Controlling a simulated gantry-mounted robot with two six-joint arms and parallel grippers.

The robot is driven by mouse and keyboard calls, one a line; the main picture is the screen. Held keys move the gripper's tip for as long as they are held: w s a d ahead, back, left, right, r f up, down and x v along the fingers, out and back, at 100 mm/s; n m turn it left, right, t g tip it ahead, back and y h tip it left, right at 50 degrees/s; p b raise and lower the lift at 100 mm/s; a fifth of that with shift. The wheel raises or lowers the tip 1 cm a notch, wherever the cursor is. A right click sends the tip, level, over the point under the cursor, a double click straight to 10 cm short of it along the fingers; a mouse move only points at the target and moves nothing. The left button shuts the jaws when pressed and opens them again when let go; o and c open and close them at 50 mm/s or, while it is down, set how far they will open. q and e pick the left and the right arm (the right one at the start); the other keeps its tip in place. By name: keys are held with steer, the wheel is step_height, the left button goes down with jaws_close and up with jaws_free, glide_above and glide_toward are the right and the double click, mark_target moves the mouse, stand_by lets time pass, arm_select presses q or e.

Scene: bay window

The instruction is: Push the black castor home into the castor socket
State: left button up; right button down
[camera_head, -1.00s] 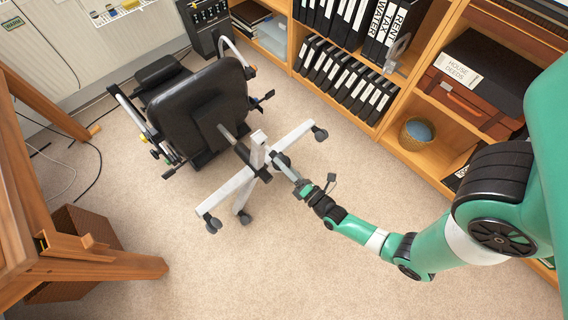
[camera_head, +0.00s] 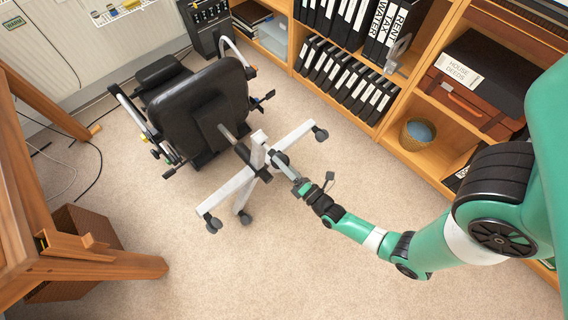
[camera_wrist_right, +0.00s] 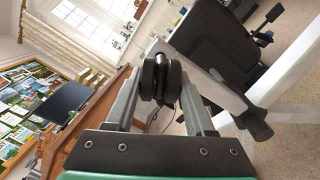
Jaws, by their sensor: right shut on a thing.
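The black castor (camera_wrist_right: 160,80) is between the two fingers of my right gripper (camera_wrist_right: 163,88) in the right wrist view; the fingers are shut on it. In the head view the castor (camera_head: 280,160) is a dark round shape at the tip of my right gripper (camera_head: 289,168), by the white star base (camera_head: 258,150) of the tipped-over chair. In the wrist view a white base leg (camera_wrist_right: 215,88) reaches up to the castor. My left gripper is not in view.
The black chair (camera_head: 207,110) lies over on the carpet. Other legs carry castors, one at the right (camera_head: 320,134) and two at the front (camera_head: 244,217). A shelf unit (camera_head: 400,150) stands at the right, a wooden desk (camera_head: 90,262) at the left. Carpet in front is clear.

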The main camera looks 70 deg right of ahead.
steer(key=shift+x, duration=1.65)
steer(key=c, duration=0.6)
jaws_free()
steer(key=o, duration=0.4)
steer(key=shift+w+d, duration=0.1)
steer(key=shift+w, duration=0.1)
steer(key=shift+s, duration=0.1)
